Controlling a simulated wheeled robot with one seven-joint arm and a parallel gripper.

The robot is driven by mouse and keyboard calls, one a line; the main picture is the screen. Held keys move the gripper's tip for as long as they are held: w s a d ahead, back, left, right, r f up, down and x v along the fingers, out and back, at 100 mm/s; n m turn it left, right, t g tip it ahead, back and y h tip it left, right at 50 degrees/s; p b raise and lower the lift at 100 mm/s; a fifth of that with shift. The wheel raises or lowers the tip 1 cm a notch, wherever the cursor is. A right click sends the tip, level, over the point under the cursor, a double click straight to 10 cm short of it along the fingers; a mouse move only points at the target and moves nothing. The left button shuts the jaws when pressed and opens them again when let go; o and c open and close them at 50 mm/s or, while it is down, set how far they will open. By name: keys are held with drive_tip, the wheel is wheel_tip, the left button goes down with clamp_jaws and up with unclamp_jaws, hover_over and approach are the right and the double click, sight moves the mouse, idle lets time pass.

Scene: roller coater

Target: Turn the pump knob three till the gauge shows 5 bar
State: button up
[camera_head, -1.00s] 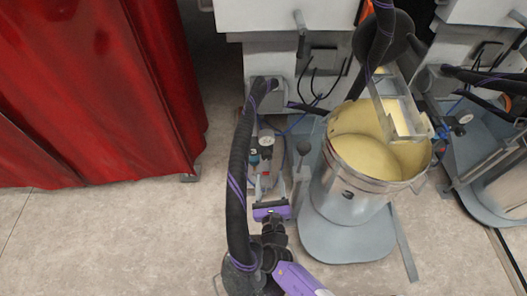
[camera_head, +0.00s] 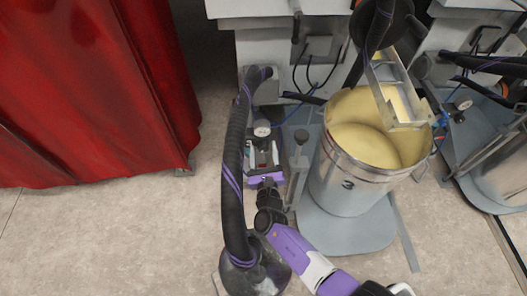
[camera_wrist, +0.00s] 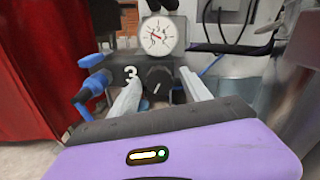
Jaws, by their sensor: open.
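The pump knob three (camera_wrist: 158,79) is a round black knob, facing me in the wrist view, beside a white "3" on a dark block. The round white gauge (camera_wrist: 159,36) sits just above it and also shows in the head view (camera_head: 261,129). Its needle looks reddish and points left; the value is too small to read surely. My gripper (camera_wrist: 160,82) is open, with one pale finger on each side of the knob; I cannot tell whether they touch it. In the head view my gripper (camera_head: 264,160) covers the knob.
A blue valve fitting (camera_wrist: 92,87) and blue hose lie left of the knob. A steel drum marked 3 (camera_head: 345,190), with yellow contents, stands right of my gripper. A red curtain (camera_head: 90,90) hangs at the left. The floor before it is clear.

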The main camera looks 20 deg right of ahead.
clamp_jaws()
drive_tip(key=shift+m, duration=0.3)
